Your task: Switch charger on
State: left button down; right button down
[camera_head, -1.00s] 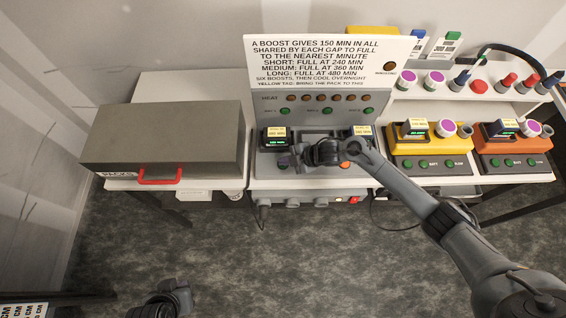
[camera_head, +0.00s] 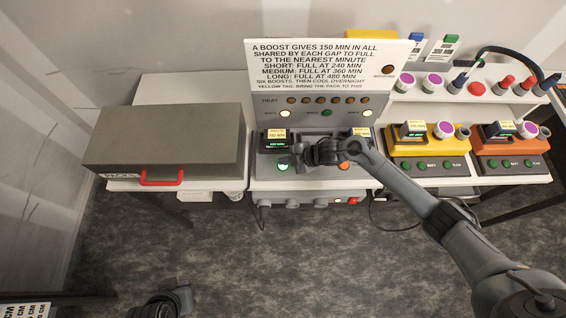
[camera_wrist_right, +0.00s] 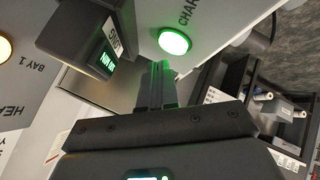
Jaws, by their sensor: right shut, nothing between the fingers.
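The charger (camera_head: 262,185) is a grey unit with an upright panel, in the middle of the head view. Its round button glows bright green (camera_head: 283,167). In the right wrist view the glowing button (camera_wrist_right: 174,41) sits beside lettering that starts "CHAR". My right gripper (camera_head: 298,157) is shut and empty over the charger, just right of the button. In the right wrist view its fingertips (camera_wrist_right: 158,68) are close to the button; I cannot tell whether they touch. A dark part of my left arm, likely the left gripper (camera_head: 170,300), shows at the bottom edge; its fingers are unclear.
A dark pack with a green display (camera_head: 276,139) stands in the charger's left bay. An orange-red button (camera_head: 344,166) is right of my gripper. A grey box with a red handle (camera_head: 162,178) stands left. Yellow (camera_head: 405,147) and orange (camera_head: 490,147) units stand right.

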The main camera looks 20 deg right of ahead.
aim_at(286, 167)
dwell(0.3)
jog(key=shift+r+p, duration=0.75)
jog(key=shift+r, duration=0.1)
notch_tip(286, 167, up, 3)
jog(key=p, duration=0.3)
jog(key=shift+r, duration=0.15)
jog(key=shift+s, duration=0.1)
